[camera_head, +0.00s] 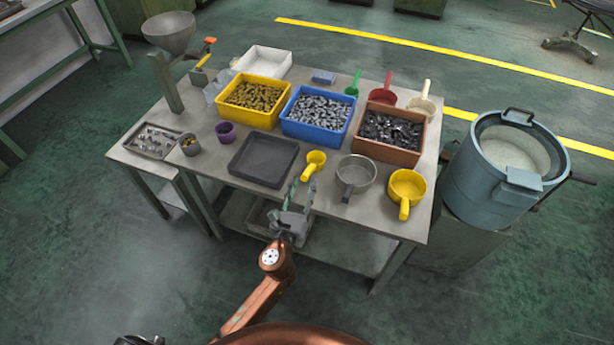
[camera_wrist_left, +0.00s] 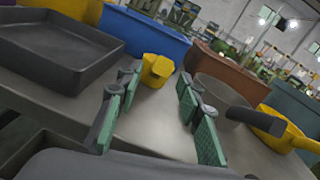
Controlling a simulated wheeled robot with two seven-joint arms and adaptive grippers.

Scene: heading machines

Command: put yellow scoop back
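A small yellow scoop (camera_head: 314,159) lies on the table between the black tray and a steel sieve. Its handle points toward my left gripper (camera_head: 302,188), which is at the table's front edge. In the left wrist view, the small yellow scoop (camera_wrist_left: 156,69) shows beyond the gap between the open, green-padded fingers (camera_wrist_left: 158,88); they look apart from it. A larger yellow scoop-like pan (camera_head: 407,184) sits at the front right; it also shows in the left wrist view (camera_wrist_left: 284,130). My right gripper is not in view.
The black tray (camera_head: 243,172) and the sieve (camera_head: 357,171) flank the small scoop. Behind are yellow (camera_head: 250,115), blue (camera_head: 314,132) and brown (camera_head: 390,156) bins of parts. Green (camera_head: 353,84), red (camera_head: 384,93) and cream (camera_head: 424,101) scoops lie at the back.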

